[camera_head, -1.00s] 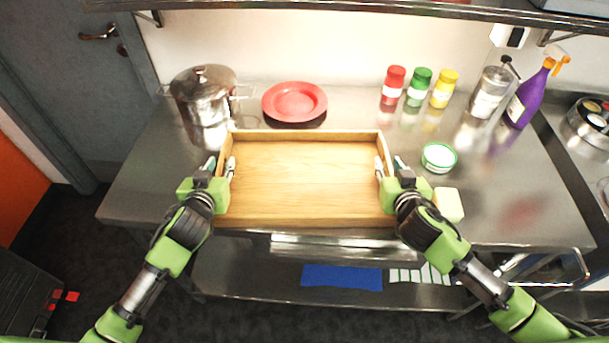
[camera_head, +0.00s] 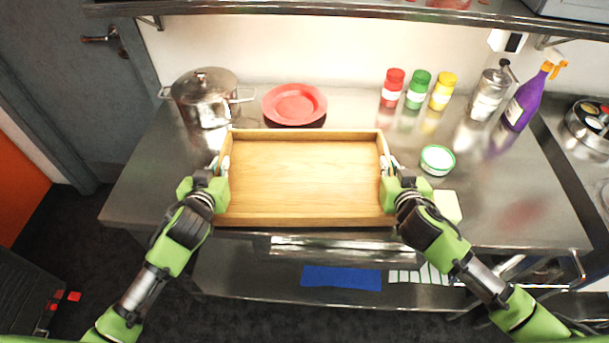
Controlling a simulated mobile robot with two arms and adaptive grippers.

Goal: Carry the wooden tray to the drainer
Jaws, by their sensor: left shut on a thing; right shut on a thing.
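The wooden tray (camera_head: 305,222) is empty and sits at the front edge of the steel counter, in the middle of the head view. I cannot tell whether it rests on the counter or is just above it. My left gripper (camera_head: 222,167) is shut on the tray's left side wall. My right gripper (camera_head: 387,167) is shut on its right side wall. I cannot make out a drainer in this view.
On the steel counter (camera_head: 520,220) stand a pot (camera_head: 203,98), a red plate (camera_head: 294,103), three capped jars (camera_head: 418,90), a green-rimmed bowl (camera_head: 437,159), a pale block (camera_head: 447,206), a dispenser (camera_head: 490,92) and a purple spray bottle (camera_head: 524,102). A shelf (camera_head: 350,12) hangs above.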

